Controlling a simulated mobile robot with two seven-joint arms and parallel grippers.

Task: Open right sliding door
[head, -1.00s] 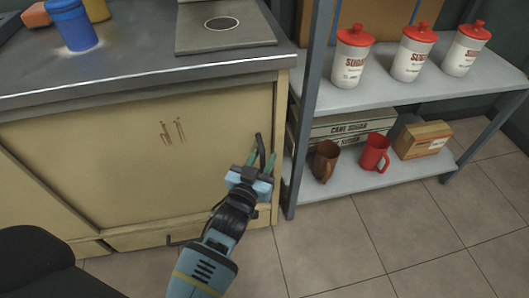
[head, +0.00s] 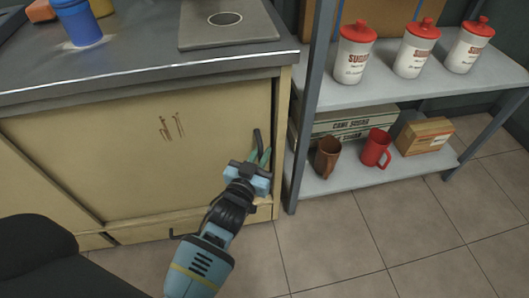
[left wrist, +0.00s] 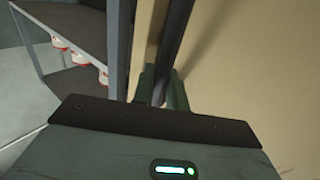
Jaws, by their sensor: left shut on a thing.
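The right sliding door (head: 150,165) is a cream panel on the front of the cabinet, with brown scratch marks near its middle. Its dark upright bar handle (head: 257,138) is near the panel's right edge. My left gripper (head: 261,158) is at the handle, shut on it, with its green fingers on either side. In the left wrist view the handle (left wrist: 174,45) runs down between the fingers (left wrist: 160,88), close to the cream panel. The fingers partly hide the handle's lower part. My right gripper is not in view.
A metal shelf (head: 400,88) stands close to the right of the cabinet, holding several sugar jars, a brown mug (head: 327,157), a red mug (head: 375,148) and boxes. A blue cup (head: 78,22) is on the counter (head: 140,68). The tiled floor (head: 330,235) is clear in front of the shelf.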

